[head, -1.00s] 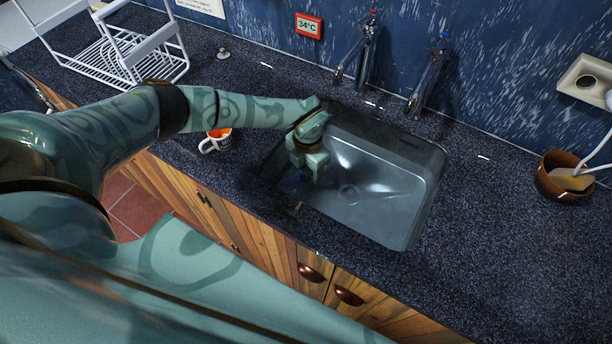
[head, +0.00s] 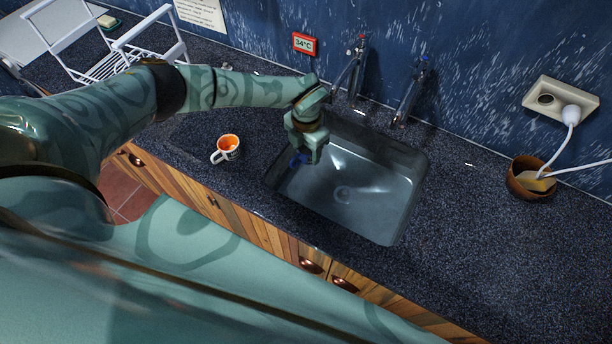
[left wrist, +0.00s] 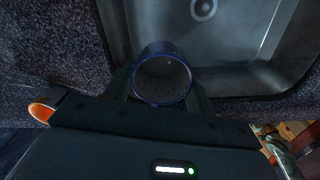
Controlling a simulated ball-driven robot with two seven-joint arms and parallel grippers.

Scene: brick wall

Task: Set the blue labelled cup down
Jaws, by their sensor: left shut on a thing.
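My left gripper (head: 303,158) is over the left edge of the sink in the head view. It is shut on a blue cup (head: 297,161), of which only a small blue part shows below the fingers. In the left wrist view the cup (left wrist: 163,78) sits between the two fingers of the gripper (left wrist: 162,92). I look down into its round, blue-rimmed mouth, and its inside is dark. Its label is not visible. The metal sink (head: 385,215) lies beneath and to the right. My right gripper is not in view.
A white mug with orange inside (head: 228,148) stands on the dark counter (head: 480,240) left of the sink. Two taps (head: 408,92) rise behind the sink. A white dish rack (head: 100,65) is at the back left. A brown bowl (head: 520,180) is at the right.

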